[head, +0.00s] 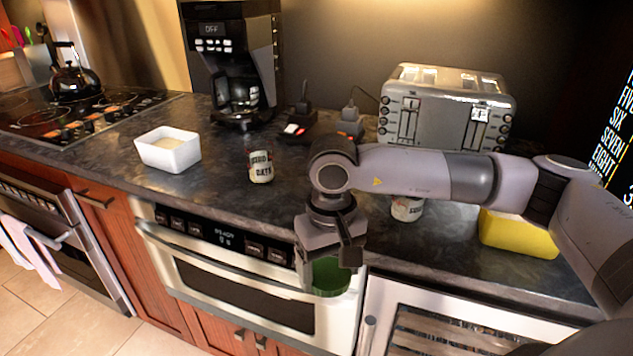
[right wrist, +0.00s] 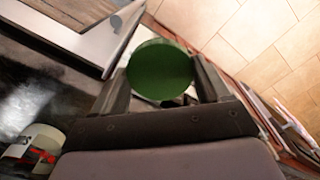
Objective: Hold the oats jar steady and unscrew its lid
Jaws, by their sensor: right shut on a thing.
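A small jar (head: 260,166) with a pale label and dark lettering, which seems to include OATS, stands upright on the dark counter. No gripper touches it. My right gripper (head: 328,268) hangs at the counter's front edge, in front of the oven, shut on a round green lid-like thing (head: 331,276). In the right wrist view the green disc (right wrist: 160,70) sits between the two fingers. A pale edge shows beside it; I cannot tell whether anything is attached underneath. My left gripper is not in view.
Another can or jar (head: 407,209) stands partly hidden behind my right arm. A white bowl (head: 168,150), a coffee maker (head: 237,60), a toaster (head: 445,110) and a yellow block-like thing (head: 518,234) are on the counter (head: 215,187). The counter around the labelled jar is clear.

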